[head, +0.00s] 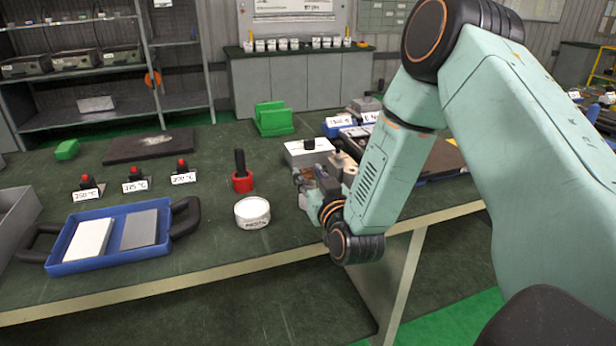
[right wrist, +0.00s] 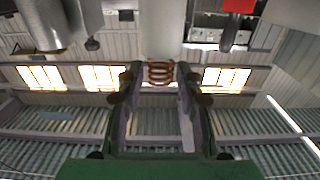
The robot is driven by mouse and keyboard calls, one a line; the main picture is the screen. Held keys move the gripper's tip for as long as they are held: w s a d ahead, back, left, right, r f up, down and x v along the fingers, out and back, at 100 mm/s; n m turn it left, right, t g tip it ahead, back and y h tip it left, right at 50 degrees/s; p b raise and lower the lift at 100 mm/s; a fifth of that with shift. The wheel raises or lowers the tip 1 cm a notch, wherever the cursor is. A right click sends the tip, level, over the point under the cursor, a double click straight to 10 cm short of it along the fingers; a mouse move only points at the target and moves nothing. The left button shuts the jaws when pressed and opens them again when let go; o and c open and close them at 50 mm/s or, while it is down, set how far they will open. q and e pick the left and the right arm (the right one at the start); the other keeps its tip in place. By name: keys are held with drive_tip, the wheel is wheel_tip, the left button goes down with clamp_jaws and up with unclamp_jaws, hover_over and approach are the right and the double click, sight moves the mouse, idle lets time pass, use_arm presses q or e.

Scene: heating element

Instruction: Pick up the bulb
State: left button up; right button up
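I cannot make out a bulb for sure in either view. My right gripper (head: 318,182) is low over the bench's front right part, beside a white box with a dark knob (head: 308,152). In the right wrist view its two fingers (right wrist: 158,80) stand apart, with a copper-coloured coil (right wrist: 160,71) showing between their tips below a pale cylinder (right wrist: 162,30). I cannot tell whether the fingers touch the coil. My right arm hides part of the bench behind it. My left gripper is not in view.
A white labelled tub (head: 252,212) and a red base with a black handle (head: 242,180) stand left of the gripper. A blue tray (head: 108,264) holds two plates. Several labelled red-topped buttons, a dark slab (head: 150,146) and a green block (head: 273,119) lie farther back.

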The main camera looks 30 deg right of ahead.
drive_tip(key=c, duration=0.6)
